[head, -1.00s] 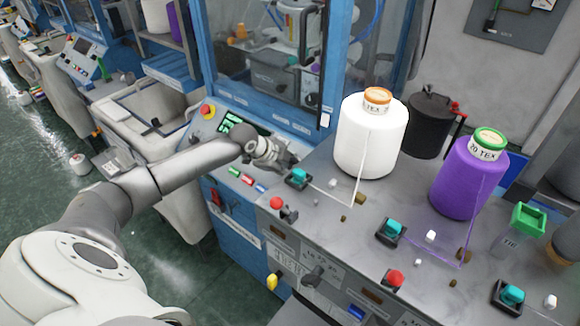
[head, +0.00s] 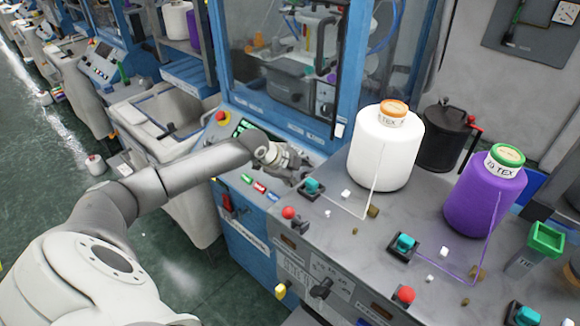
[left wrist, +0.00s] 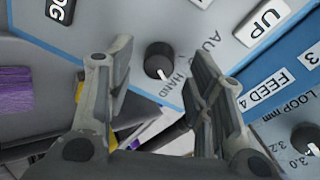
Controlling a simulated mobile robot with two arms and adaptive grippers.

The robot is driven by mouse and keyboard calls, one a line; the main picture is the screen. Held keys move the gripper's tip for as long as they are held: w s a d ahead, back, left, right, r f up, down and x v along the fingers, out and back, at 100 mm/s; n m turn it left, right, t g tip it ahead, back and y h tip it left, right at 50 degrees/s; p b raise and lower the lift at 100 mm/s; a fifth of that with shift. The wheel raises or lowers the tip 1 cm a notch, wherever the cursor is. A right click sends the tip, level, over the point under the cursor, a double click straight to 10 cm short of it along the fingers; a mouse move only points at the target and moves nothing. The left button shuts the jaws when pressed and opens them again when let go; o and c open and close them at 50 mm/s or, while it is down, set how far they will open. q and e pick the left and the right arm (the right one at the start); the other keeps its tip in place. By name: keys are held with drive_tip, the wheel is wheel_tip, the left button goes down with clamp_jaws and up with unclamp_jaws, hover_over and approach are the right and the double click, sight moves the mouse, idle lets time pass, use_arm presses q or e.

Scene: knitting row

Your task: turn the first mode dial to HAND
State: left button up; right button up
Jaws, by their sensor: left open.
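The mode dial (left wrist: 160,60) is a round black knob with a white pointer mark, on a light panel in the left wrist view. The word HAND (left wrist: 178,86) is printed below right of it and AUTO (left wrist: 207,42) farther up right. The white mark is at the knob's lower edge, near HAND; I cannot tell its exact setting. My left gripper (left wrist: 160,56) is open, one finger on each side of the knob in this view; contact is not clear. In the head view my left gripper (head: 293,168) is at the blue machine's control panel and hides the dial. My right gripper is out of view.
A teal switch (head: 313,187) and a red button (head: 289,212) are close to my left gripper. A white yarn cone (head: 384,150) and a purple one (head: 483,205) stand on the grey top. A FEED 4 label (left wrist: 268,88) is beside the dial's panel.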

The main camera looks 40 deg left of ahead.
use_arm(q)
drive_tip(key=v, duration=1)
drive_tip(key=shift+s, duration=0.25)
drive_tip(key=shift+r, duration=0.1)
